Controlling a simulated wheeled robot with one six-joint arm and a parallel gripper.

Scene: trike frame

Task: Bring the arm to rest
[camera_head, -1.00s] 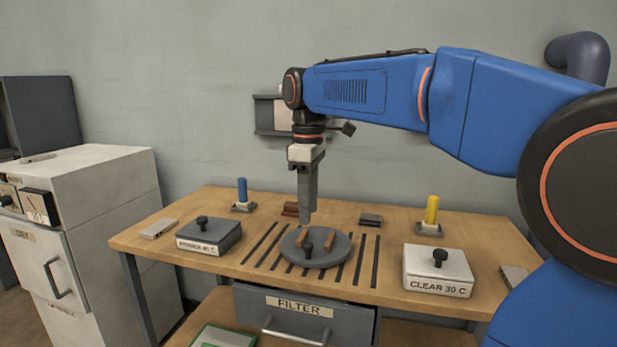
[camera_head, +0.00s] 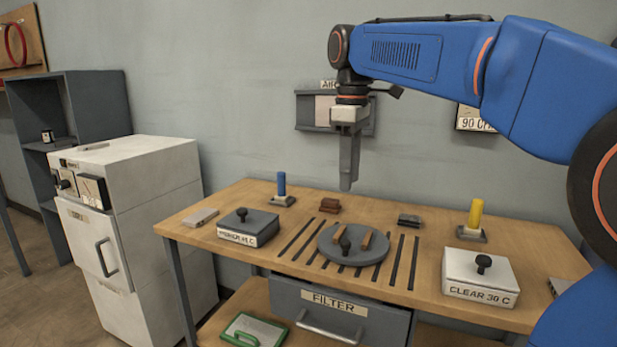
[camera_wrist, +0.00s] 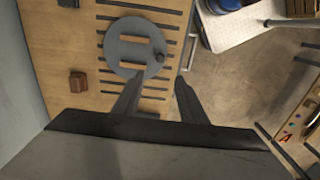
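My blue arm reaches in from the right in the head view. My gripper (camera_head: 346,187) points straight down in the air, above and behind the round grey disc (camera_head: 370,256) on the wooden bench (camera_head: 440,225). In the wrist view the two fingers of my gripper (camera_wrist: 157,92) stand apart with nothing between them. The disc also shows there (camera_wrist: 122,43), beyond the fingertips, with two wood-coloured patches and a dark knob. The gripper touches nothing that I can see.
A dark lidded box (camera_head: 262,230) and a white box labelled CLEAR 30 C (camera_head: 455,270) flank the disc. Blue (camera_head: 281,184) and yellow (camera_head: 475,213) cylinders stand farther back. A FILTER drawer (camera_head: 370,318) hangs below. A white cabinet (camera_head: 150,185) stands left.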

